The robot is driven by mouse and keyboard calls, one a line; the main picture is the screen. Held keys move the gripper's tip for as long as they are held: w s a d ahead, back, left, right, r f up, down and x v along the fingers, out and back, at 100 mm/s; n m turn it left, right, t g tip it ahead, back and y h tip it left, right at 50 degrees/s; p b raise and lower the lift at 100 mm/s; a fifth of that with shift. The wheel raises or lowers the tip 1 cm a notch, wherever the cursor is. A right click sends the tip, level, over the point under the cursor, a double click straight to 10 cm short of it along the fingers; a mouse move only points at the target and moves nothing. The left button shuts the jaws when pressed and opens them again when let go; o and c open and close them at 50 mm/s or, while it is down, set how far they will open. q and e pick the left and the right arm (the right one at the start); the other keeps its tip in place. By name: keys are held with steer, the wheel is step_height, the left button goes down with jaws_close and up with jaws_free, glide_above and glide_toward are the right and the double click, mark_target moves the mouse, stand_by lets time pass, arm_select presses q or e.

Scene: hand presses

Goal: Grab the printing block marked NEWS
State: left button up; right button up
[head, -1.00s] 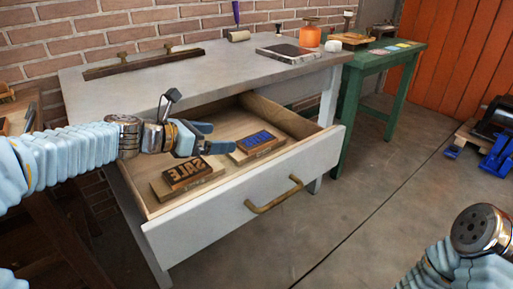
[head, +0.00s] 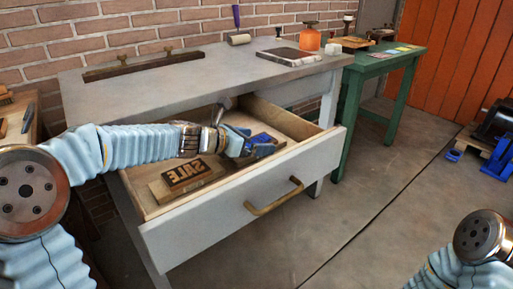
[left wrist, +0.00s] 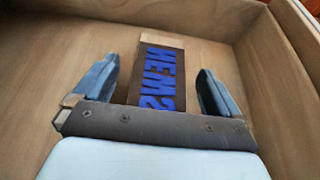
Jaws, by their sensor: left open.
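The NEWS printing block (left wrist: 163,75) is a dark block with raised blue, mirrored letters on a paler wooden base. It lies in the open drawer (head: 222,196). In the left wrist view it lies between the two spread fingers of my left gripper (left wrist: 158,78), with a gap on each side. In the head view my left gripper (head: 258,147) is over the block and hides much of it. My left gripper is open and holds nothing. My right gripper is not in view.
A SALE block (head: 188,174) lies in the drawer, left of my left gripper. The drawer walls stand close around. The grey table top (head: 215,68) overhangs the drawer's back; it bears a roller (head: 238,38) and an orange container (head: 309,40).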

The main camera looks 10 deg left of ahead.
arm_select(q)
steer(key=shift+c, duration=0.5)
steer(key=c, duration=0.9)
steer(key=shift+c, duration=1.3)
steer(key=shift+r, duration=0.1)
